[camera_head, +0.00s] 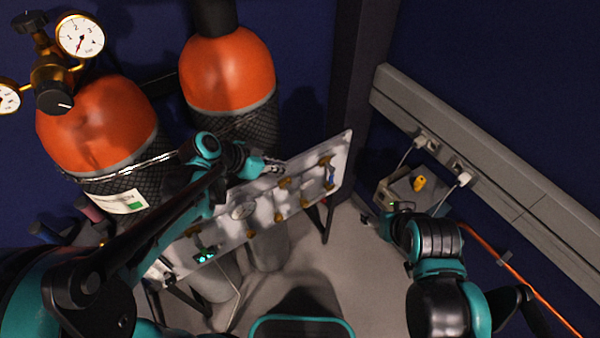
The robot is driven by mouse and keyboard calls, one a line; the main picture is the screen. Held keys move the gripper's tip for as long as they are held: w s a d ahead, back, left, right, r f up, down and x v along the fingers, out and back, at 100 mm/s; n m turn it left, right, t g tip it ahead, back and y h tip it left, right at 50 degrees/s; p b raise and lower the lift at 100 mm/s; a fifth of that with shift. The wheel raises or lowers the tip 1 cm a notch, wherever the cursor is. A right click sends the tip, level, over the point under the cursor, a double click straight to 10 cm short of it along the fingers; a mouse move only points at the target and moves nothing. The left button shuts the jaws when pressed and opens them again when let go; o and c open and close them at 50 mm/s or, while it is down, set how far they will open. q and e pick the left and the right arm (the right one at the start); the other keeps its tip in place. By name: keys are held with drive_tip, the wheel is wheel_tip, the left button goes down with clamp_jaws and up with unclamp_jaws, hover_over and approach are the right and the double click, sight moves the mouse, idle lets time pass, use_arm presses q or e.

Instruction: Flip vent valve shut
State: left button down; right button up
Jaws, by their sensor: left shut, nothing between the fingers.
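A pale metal panel (338,150) stands tilted in the middle of the camera_head view and carries several brass valve fittings. One fitting at its right end has a blue handle (329,177). I cannot tell for certain which one is the vent valve. My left gripper (277,168) is shut and empty, over the upper part of the panel, left of the blue handle. Whether it touches a fitting is too small to tell. My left arm hides the left part of the panel. My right gripper (371,219) is low, right of the panel and apart from it; its fingers are unclear.
Two orange-topped gas cylinders (228,72) stand behind the panel. A pressure gauge (80,36) is at the upper left. A grey box with a yellow knob (419,184) sits by the right wall, under a cable trunking (480,150). Grey floor between panel and box is clear.

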use_arm(q)
drive_tip(key=b+x, duration=0.3)
drive_tip(key=x, duration=0.6)
drive_tip(key=shift+w+f+b, duration=0.1)
drive_tip(key=shift+f+b, duration=0.15)
drive_tip(key=shift+b, duration=0.15)
drive_tip(key=f, duration=0.1)
drive_tip(key=f+b, duration=0.1)
drive_tip(key=f, duration=0.1)
drive_tip(key=shift+w+d+f+b, duration=0.2)
drive_tip(key=shift+d+b, duration=0.1)
drive_tip(key=shift+b, duration=0.05)
drive_tip(key=shift+f, duration=0.45)
drive_tip(key=shift+d, duration=0.1)
